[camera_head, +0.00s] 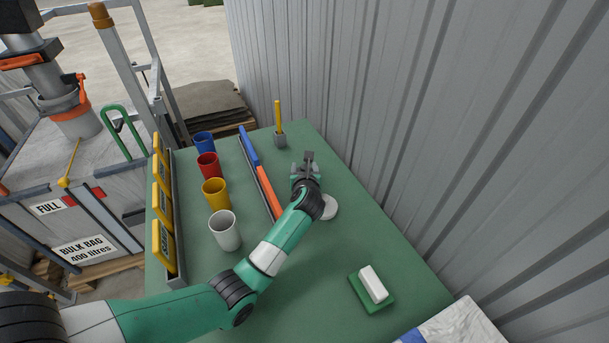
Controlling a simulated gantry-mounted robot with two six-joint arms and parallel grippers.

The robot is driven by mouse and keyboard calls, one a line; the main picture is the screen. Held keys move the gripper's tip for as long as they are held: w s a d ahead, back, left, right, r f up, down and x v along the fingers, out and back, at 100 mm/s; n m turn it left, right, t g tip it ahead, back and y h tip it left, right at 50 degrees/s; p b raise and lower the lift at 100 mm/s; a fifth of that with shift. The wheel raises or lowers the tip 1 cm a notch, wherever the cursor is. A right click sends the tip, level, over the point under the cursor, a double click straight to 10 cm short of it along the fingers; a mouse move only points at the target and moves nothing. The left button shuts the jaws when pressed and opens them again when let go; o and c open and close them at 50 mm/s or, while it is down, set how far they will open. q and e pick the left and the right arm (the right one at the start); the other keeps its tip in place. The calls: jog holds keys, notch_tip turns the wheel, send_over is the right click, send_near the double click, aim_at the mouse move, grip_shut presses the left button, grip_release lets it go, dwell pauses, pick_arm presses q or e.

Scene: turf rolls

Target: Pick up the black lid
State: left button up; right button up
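I cannot make out a black lid anywhere in this view. My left gripper (308,158) is over the far right part of the green table (330,255), at the end of my green and white arm. Its dark grey fingers point away from me. They look close together, but they are too small to tell whether they are open, shut or hold something. A white round thing (331,208) lies on the table beside my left wrist, partly hidden by it. My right gripper is not in view.
Blue (204,143), red (208,165), yellow (215,194) and white (225,231) cups stand left. A rail with blue and orange bars (268,190) lies mid-table. A grey holder (280,140) stands far back. A white block (373,284) sits front right. A corrugated wall (450,130) borders the right.

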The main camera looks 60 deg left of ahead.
pick_arm(q)
grip_shut()
